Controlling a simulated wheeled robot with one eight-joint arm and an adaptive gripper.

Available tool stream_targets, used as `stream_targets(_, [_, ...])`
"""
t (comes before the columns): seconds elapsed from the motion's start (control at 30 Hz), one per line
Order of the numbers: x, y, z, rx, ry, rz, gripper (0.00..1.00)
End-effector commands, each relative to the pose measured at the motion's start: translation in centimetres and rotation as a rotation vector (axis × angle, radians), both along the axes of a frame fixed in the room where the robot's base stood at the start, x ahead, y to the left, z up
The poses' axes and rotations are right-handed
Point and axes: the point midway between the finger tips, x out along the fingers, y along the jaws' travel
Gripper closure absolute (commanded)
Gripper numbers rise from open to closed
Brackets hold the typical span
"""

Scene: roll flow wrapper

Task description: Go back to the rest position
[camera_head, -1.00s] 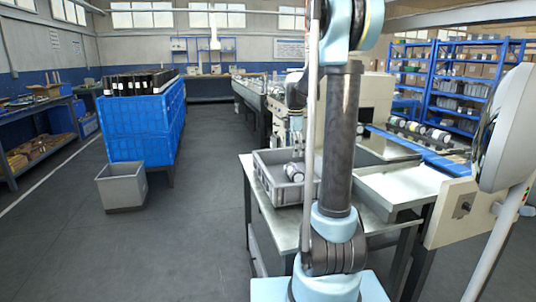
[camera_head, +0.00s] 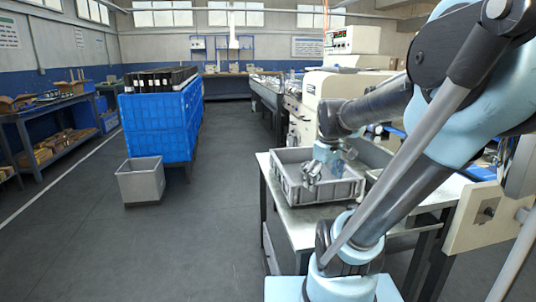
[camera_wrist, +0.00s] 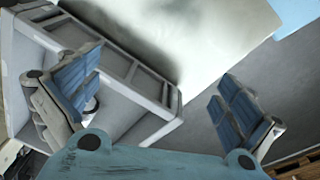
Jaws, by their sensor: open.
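My gripper (camera_head: 322,172) is over the grey crate (camera_head: 288,190) on the metal table in the head view. In the wrist view my gripper (camera_wrist: 160,105) has its two blue-padded fingers spread wide apart. The wall of the grey crate (camera_wrist: 150,130) shows beside and behind the left finger. My arm reaches across the right side of the head view and bends down toward the crate.
The metal table (camera_head: 308,220) carries the crate, with a cream machine (camera_head: 330,97) behind it. A blue crate (camera_head: 158,128) with dark rolls and a grey bin (camera_head: 140,182) stand at the left. The floor (camera_head: 200,240) between is clear.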

Motion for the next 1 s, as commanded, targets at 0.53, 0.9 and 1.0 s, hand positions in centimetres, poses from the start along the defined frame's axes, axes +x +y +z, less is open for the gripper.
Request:
stream_targets(0.53, [-9.8,0.0,-7.6,0.085,-0.062,-0.521,0.00])
stream_targets(0.9, [-10.6,-0.1,-8.6,0.098,-0.068,-0.586,0.00])
stream_targets(1.0, [-10.6,-0.1,-8.6,0.098,-0.068,-0.585,0.00])
